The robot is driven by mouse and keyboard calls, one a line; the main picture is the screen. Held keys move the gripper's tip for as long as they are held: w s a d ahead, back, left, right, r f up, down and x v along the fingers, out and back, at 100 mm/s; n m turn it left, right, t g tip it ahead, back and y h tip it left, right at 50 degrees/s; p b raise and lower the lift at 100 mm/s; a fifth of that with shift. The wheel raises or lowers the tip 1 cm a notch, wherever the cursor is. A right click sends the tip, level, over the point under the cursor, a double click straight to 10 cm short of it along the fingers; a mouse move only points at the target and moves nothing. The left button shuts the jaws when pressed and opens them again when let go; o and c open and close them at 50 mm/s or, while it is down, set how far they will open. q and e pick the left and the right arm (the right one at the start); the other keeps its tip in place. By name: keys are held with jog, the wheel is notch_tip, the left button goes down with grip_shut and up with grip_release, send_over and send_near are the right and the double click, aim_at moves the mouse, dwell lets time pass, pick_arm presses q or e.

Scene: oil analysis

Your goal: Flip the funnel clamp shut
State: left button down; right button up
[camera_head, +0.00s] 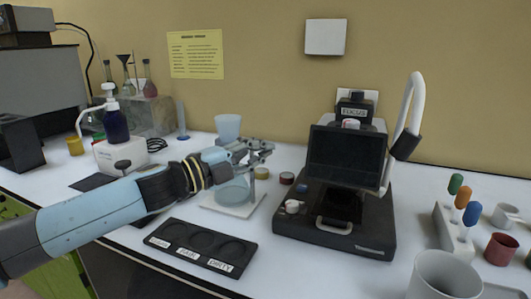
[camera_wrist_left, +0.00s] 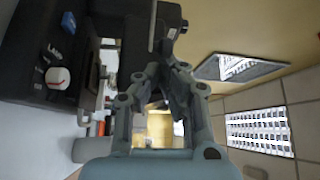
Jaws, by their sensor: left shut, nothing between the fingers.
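A pale translucent funnel cup (camera_head: 228,126) stands above a light blue glass flask (camera_head: 232,191) on a white base plate (camera_head: 247,209) in the head view. My left gripper (camera_head: 268,150) is at the height of the joint between cup and flask. It is shut and empty, its fingertips pointing right, and it covers the joint. I cannot make out the clamp or whether the gripper touches it. In the left wrist view the fingers of the left gripper (camera_wrist_left: 168,45) are together with nothing between them. My right gripper is not in view.
A black analyzer (camera_head: 335,220) stands right of the flask. A black labelled tray (camera_head: 190,262) lies in front. Small round containers (camera_head: 287,178) sit between flask and analyzer. A pump bottle (camera_head: 115,125) stands at the left. A rack (camera_head: 452,230) and cups (camera_head: 441,276) are at the right.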

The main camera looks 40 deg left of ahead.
pick_arm(q)
jog(key=a+m+g+h+b, duration=0.1)
jog(key=h+b, duration=0.1)
jog(key=s+a+m+g+h+b, duration=0.1)
jog(key=m+g+h+b, duration=0.1)
jog(key=s+a+m+g+h+b, duration=0.1)
jog(key=m+h+b, duration=0.1)
jog(key=h, duration=0.1)
jog(key=shift+s+a+g, duration=0.15)
jog(key=shift+s+g, duration=0.05)
jog(key=shift+g, duration=0.1)
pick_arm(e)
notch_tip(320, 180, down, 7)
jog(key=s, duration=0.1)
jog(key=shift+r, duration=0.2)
